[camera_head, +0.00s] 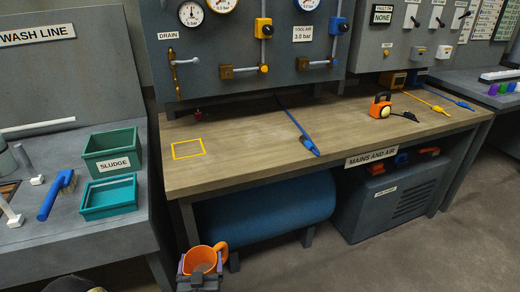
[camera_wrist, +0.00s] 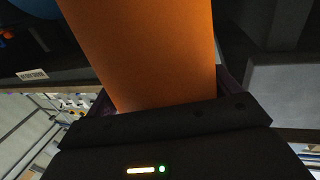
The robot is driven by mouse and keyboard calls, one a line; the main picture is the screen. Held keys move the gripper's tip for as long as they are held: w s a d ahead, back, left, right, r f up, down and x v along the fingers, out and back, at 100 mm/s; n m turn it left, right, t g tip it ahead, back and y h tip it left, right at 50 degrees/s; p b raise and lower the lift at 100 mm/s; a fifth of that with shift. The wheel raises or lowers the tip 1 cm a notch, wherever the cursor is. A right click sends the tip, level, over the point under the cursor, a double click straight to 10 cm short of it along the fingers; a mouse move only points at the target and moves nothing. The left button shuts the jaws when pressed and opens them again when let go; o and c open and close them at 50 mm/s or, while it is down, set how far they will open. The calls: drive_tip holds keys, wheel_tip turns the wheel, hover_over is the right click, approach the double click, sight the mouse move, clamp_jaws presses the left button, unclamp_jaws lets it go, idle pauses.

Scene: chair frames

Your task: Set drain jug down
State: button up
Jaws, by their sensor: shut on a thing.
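The orange drain jug (camera_head: 200,258) shows low in the head view, in front of the bench's front edge and below its top. My gripper (camera_head: 202,278) is shut on it. The jug's handle points right and its open mouth faces up. In the wrist view the jug's orange wall (camera_wrist: 150,50) fills the space between my fingers. A yellow outlined square (camera_head: 188,148) is marked on the left part of the wooden bench top (camera_head: 260,150), and it is empty. Whether the jug holds liquid is not clear.
The drain pipe (camera_head: 174,75) with its valve hangs on the panel above the yellow square. A small red-topped item (camera_head: 197,113) stands behind it. A blue air tool (camera_head: 308,145) lies mid-bench. A teal sludge bin (camera_head: 112,152) is on the left counter. A blue tank (camera_head: 265,215) sits below the bench.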

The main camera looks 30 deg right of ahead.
drive_tip(key=shift+r, duration=0.1)
wheel_tip(320, 180, up, 10)
drive_tip(key=p, duration=1)
drive_tip(key=shift+d, duration=0.1)
drive_tip(key=shift+r, duration=0.1)
